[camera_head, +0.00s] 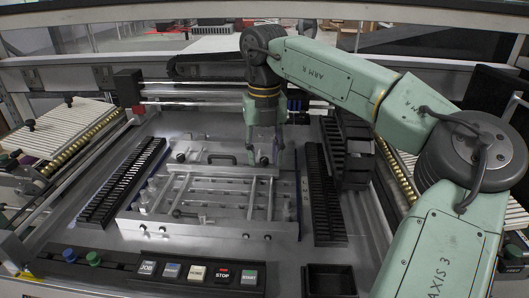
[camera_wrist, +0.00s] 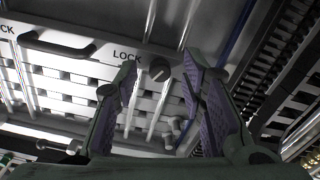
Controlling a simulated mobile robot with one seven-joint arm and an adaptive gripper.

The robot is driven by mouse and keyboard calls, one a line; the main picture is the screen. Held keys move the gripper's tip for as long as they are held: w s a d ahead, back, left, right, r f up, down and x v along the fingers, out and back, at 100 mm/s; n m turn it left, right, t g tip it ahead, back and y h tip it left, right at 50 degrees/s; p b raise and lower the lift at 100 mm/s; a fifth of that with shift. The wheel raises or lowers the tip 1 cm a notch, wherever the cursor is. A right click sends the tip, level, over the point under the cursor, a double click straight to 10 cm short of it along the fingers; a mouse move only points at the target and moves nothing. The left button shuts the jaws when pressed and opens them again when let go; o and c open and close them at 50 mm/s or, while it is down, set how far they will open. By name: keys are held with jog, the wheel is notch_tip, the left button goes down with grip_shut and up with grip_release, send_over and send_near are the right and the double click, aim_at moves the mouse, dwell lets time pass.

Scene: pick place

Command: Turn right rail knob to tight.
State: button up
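A round dark knob (camera_wrist: 160,70) with a pale line across its face sits on the metal rail fixture, beside a LOCK label (camera_wrist: 127,56). I take it to be the right rail knob. In the wrist view my gripper (camera_wrist: 159,60) is open, with its purple-lined fingers on either side of the knob. I cannot tell whether either finger touches it. In the head view my gripper (camera_head: 264,158) points down over the right back part of the fixture (camera_head: 200,226). There the fingers largely hide the knob. A matching dark knob (camera_head: 180,157) is at the back left.
A dark handle (camera_head: 208,158) lies between the knobs. Black slotted racks (camera_head: 120,183) (camera_head: 322,195) flank the fixture. A button panel (camera_head: 150,270) and an empty black bin (camera_head: 330,280) are in front. Another handle (camera_head: 190,213) stands on the fixture's front.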

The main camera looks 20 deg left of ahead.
aim_at(264, 159)
notch_tip(264, 159, up, 12)
dwell(0.5)
dwell(0.4)
